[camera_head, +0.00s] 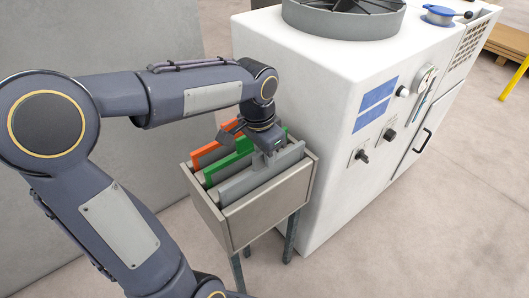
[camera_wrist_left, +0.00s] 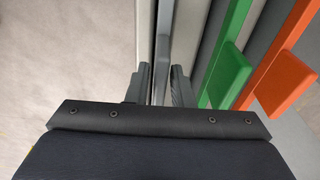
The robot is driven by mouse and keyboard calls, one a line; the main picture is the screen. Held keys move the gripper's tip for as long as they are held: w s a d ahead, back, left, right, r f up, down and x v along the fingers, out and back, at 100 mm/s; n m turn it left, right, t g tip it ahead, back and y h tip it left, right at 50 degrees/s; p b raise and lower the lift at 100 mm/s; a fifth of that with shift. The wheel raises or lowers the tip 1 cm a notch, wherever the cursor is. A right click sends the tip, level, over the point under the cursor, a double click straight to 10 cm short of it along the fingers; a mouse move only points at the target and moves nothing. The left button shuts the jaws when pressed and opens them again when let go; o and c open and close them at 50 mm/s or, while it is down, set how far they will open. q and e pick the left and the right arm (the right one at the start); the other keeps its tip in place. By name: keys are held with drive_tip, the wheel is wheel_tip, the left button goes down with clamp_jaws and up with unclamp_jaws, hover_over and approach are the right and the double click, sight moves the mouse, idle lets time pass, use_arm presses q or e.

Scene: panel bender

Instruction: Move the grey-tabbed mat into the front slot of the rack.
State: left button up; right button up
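The grey-tabbed mat (camera_head: 250,180) is a thin grey panel, upright at the front of the rack, nearest the rack's front wall. My left gripper (camera_head: 268,157) is above it, pointing down, with its fingers on the mat's upper part. In the left wrist view, the fingers (camera_wrist_left: 161,85) lie close on both sides of the mat (camera_wrist_left: 162,40) and look shut on it. The rack (camera_head: 262,207) is a beige box on legs. How deep the mat sits is hidden by the front wall. My right gripper is not in view.
A green mat (camera_head: 215,172) and an orange mat (camera_head: 203,154) stand behind the grey one; their tabs show right of my fingers in the wrist view. A white machine (camera_head: 330,150) stands close to the rack's right. Floor in front is clear.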

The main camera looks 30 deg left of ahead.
use_arm(q)
drive_tip(key=shift+o, duration=1.4)
drive_tip(key=shift+s+a+r+p, duration=0.15)
drive_tip(key=shift+r+p, duration=0.1)
drive_tip(key=shift+r, duration=1.05)
drive_tip(key=shift+s+d+r+p, duration=0.15)
drive_tip(key=shift+r+p, duration=0.1)
drive_tip(key=shift+r, duration=1)
drive_tip(key=shift+s+a+r+p, duration=0.15)
drive_tip(key=shift+r+p, duration=0.1)
drive_tip(key=shift+r, duration=1.05)
drive_tip(key=shift+s+r, duration=0.1)
drive_tip(key=s+d+r+n+t+h+p, duration=0.1)
drive_tip(key=s+d+n+t+p, duration=0.1)
drive_tip(key=s, duration=0.6)
drive_tip(key=s+d+r+n+t+h+p, duration=0.1)
drive_tip(key=s+d+n+t+h+p, duration=0.1)
drive_tip(key=s+n+p, duration=0.2)
drive_tip(key=s+p, duration=0.3)
drive_tip(key=shift+s+d, duration=0.25)
drive_tip(key=shift+s, duration=0.15)
